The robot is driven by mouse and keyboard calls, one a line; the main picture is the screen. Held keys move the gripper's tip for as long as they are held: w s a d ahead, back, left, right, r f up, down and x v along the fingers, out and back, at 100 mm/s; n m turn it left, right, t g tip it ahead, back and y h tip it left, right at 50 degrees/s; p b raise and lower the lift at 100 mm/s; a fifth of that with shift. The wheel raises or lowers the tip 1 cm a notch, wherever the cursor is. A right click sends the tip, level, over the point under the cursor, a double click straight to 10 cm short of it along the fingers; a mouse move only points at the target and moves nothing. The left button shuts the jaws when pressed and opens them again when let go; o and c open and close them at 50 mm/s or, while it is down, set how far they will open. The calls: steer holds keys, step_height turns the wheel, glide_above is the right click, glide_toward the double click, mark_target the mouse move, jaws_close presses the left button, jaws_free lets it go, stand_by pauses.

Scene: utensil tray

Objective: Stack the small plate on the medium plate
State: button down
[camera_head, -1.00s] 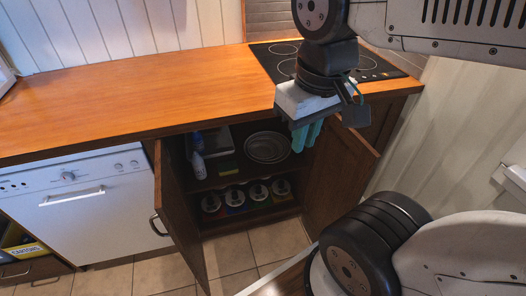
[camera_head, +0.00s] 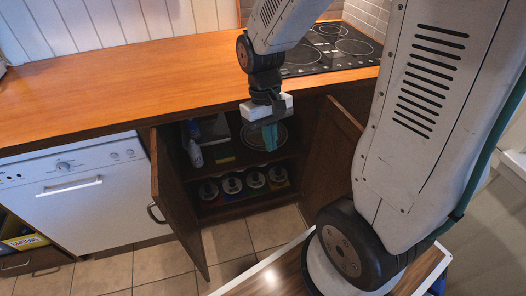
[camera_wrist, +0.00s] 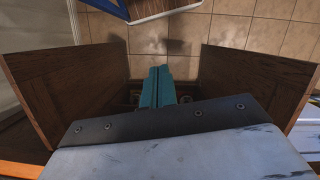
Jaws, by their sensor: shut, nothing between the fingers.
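My gripper (camera_head: 270,138) hangs at the open front of the lower cabinet, with its teal fingers pointing down. It also shows in the wrist view (camera_wrist: 155,87), where the fingers are together and empty. Behind the fingers, round grey plate-like dishes (camera_head: 284,134) sit on the upper cabinet shelf. The gripper hides part of them. I cannot tell small from medium plate, nor whether the dishes are stacked, and I cannot tell whether the fingers touch them. The wrist view shows no plate.
The open cabinet doors flank the gripper, left (camera_head: 178,205) and right (camera_head: 334,150). Bottles (camera_head: 195,152) stand on the shelf's left. Several round-topped items (camera_head: 232,185) sit below. The wooden countertop (camera_head: 120,85) and black hob (camera_head: 325,50) lie above. A wood-topped surface (camera_head: 270,277) is in front.

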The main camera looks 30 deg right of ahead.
steer(key=w+d+f+n+t, duration=0.1)
steer(key=w+f, duration=0.3)
steer(key=f, duration=0.3)
steer(key=w+d+f, duration=0.1)
steer(key=w+f, duration=0.3)
steer(key=f, duration=0.4)
steer(key=n+t+h, duration=0.6)
steer(key=n+t, duration=0.8)
steer(key=t, duration=0.5)
glide_toward(261, 145)
steer(key=w+a, duration=0.1)
steer(key=w, duration=0.4)
steer(key=shift+w+d+f, duration=0.1)
steer(key=shift+w+d, duration=0.05)
steer(key=shift+d, duration=0.35)
steer(key=shift+w+d+f, duration=0.1)
steer(key=shift+w+d, duration=0.05)
steer(key=shift+d, duration=0.35)
steer(key=shift+w+d, duration=0.3)
steer(key=shift+d, duration=0.25)
